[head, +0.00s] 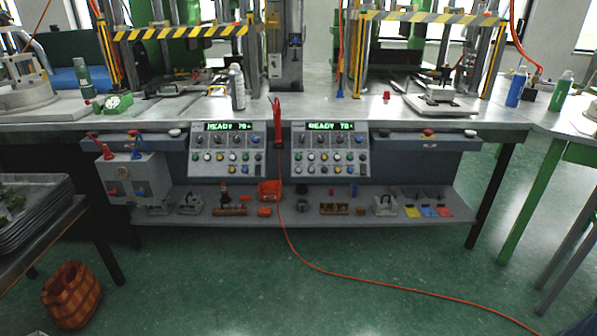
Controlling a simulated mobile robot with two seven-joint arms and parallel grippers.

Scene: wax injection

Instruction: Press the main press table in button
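The press bench (350,110) stands straight ahead. Two grey control panels are on its front: the left panel (196,172) and the right panel (299,171). Each has a green lit display reading about "READY 70" and rows of small coloured buttons and knobs. Left of the panels a front bar carries a red button (131,132) between a dark one (91,134) and a pale one (175,132). Right of them another bar carries a red button (428,132) between two others. Button labels are too small to read. Neither of my grippers is in view.
A lower shelf (300,212) holds small tools and coloured trays. A grey box (133,180) hangs at left. A wicker basket (72,296) and dark stacked trays (40,215) are at left. An orange hose (375,283) crosses the otherwise open green floor.

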